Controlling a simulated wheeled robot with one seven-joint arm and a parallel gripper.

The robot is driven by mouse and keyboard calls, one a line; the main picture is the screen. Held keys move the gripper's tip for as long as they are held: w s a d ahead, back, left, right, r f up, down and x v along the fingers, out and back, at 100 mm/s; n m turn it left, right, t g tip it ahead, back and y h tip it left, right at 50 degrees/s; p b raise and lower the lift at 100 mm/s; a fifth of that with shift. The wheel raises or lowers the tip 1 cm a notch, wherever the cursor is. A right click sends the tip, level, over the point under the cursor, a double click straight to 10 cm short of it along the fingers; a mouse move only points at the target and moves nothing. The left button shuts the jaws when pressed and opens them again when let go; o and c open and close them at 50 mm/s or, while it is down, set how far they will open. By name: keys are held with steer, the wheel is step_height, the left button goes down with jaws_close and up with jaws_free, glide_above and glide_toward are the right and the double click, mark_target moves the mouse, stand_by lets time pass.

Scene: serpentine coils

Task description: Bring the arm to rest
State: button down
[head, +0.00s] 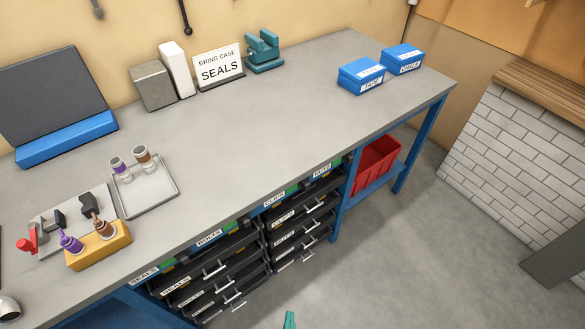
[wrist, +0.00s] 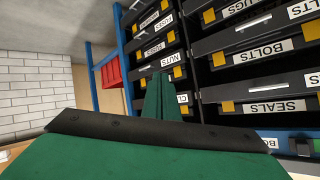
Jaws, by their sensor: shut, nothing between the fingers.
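My gripper (wrist: 159,98) is shut and empty in the wrist view, its green fingers together and pointing away from the camera. Its tip also shows at the bottom edge of the head view (head: 289,320), over the floor in front of the bench (head: 270,135). The rest of my arm is out of the head view. The wrist view is turned over, with the drawers (wrist: 255,60) to the right of and beyond the fingers. I cannot tell the exact gap to them.
Labelled drawers (head: 215,270) with handles sit under the bench. A red bin (head: 376,165) is on the lower shelf.

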steer(key=s+r+n+t, duration=0.1)
steer(key=s+r, duration=0.4)
steer(key=r, duration=0.6)
steer(key=s+r+n+t, duration=0.2)
steer(key=s+r, duration=0.3)
steer(key=r, duration=0.7)
steer(key=shift+d+n, duration=0.45)
steer(key=shift+n, duration=0.15)
steer(key=shift+s, duration=0.15)
